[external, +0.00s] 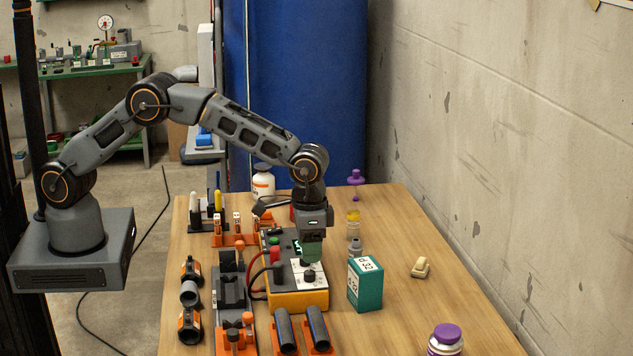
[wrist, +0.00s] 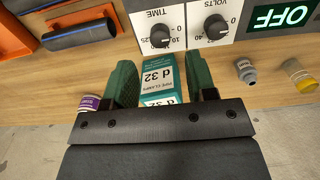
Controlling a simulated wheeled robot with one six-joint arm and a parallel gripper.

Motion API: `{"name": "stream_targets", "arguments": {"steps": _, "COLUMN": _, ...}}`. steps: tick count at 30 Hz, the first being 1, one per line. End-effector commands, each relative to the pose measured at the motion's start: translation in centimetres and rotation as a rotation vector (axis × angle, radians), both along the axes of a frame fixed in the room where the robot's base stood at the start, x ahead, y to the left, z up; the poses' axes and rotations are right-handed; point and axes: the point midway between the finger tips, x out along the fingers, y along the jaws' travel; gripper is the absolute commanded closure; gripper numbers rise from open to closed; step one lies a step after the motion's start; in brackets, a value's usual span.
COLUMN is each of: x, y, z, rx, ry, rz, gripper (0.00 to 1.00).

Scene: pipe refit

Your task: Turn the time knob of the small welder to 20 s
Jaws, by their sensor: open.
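The small welder (external: 298,299) stands on the bench, with an orange lower body and a white front panel. In the wrist view its time knob (wrist: 160,37) is a dark round knob beside the upside-down TIME label. The volts knob (wrist: 215,27) sits to its right, and a green display (wrist: 280,15) reads OFF. I cannot read the time knob's setting surely. My gripper (wrist: 163,68) is open and empty, its two green fingers apart. In the external view my gripper (external: 311,252) hangs pointing down above the welder's panel and partly hides it. The time knob lies just beyond the fingertips in the wrist view, apparently untouched.
A teal d 32 box (external: 365,284) stands right of the welder. Black pipes in orange holders (external: 317,330) lie in front. A purple-capped bottle (external: 445,340) is at the front right. A beige piece (external: 421,267) lies on the right, with clear wood around it.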

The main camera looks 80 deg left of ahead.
Motion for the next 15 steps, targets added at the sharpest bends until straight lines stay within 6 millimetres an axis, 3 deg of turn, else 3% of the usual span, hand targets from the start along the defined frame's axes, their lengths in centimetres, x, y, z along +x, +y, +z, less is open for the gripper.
{"name": "stream_targets", "arguments": {"steps": 6, "x": 0.0, "y": 0.0, "z": -3.3, "rx": 0.001, "ry": 0.002, "rz": 0.000, "gripper": 0.48}}
{"name": "stream_targets", "arguments": {"steps": 15, "x": 0.0, "y": 0.0, "z": -5.4, "rx": 0.000, "ry": 0.000, "rz": -0.001, "gripper": 0.48}}
